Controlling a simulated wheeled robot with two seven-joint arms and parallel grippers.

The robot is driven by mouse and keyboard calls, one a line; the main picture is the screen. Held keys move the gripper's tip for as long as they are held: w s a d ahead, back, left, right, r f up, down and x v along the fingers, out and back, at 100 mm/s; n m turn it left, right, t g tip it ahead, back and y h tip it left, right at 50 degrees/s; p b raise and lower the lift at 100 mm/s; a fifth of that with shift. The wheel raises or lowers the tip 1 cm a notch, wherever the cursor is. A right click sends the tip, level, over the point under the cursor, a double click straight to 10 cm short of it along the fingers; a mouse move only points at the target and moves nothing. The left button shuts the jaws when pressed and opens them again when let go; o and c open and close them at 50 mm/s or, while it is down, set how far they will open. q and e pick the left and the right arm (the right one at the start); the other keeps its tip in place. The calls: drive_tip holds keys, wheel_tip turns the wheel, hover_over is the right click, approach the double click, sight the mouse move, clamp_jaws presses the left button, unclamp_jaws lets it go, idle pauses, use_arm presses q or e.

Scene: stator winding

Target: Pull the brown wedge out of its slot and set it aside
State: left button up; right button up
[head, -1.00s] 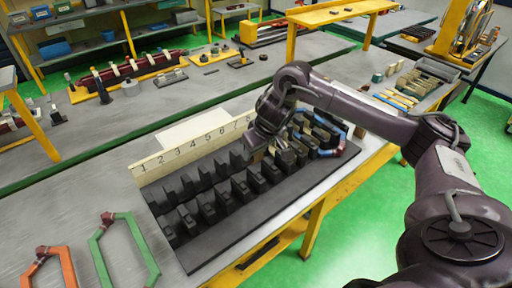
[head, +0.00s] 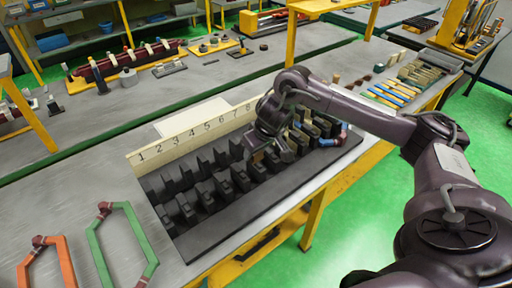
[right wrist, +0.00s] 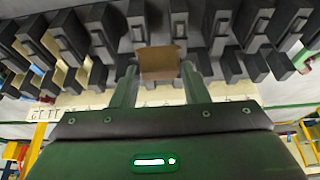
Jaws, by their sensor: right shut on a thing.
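The brown wedge (right wrist: 160,63) shows in the right wrist view between the two fingers of my right gripper (right wrist: 159,78). The gripper is shut on it. In the head view my right gripper (head: 268,152) is low over the black slotted stator block (head: 222,232), near the high-numbered end of the number strip. The wedge is mostly hidden by the gripper there. Black teeth stand on both sides of the wedge in the wrist view; I cannot tell how much of it is still inside the slot. My left gripper is not in view.
A pale number strip (head: 185,142) stands along the block's back edge. Green (head: 148,245) and orange (head: 67,262) coil frames lie at front left. Several small parts (head: 385,92) lie at back right.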

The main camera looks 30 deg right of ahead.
sight(258, 158)
drive_tip(key=shift+f+b, duration=1.1)
drive_tip(key=shift+f, duration=1.35)
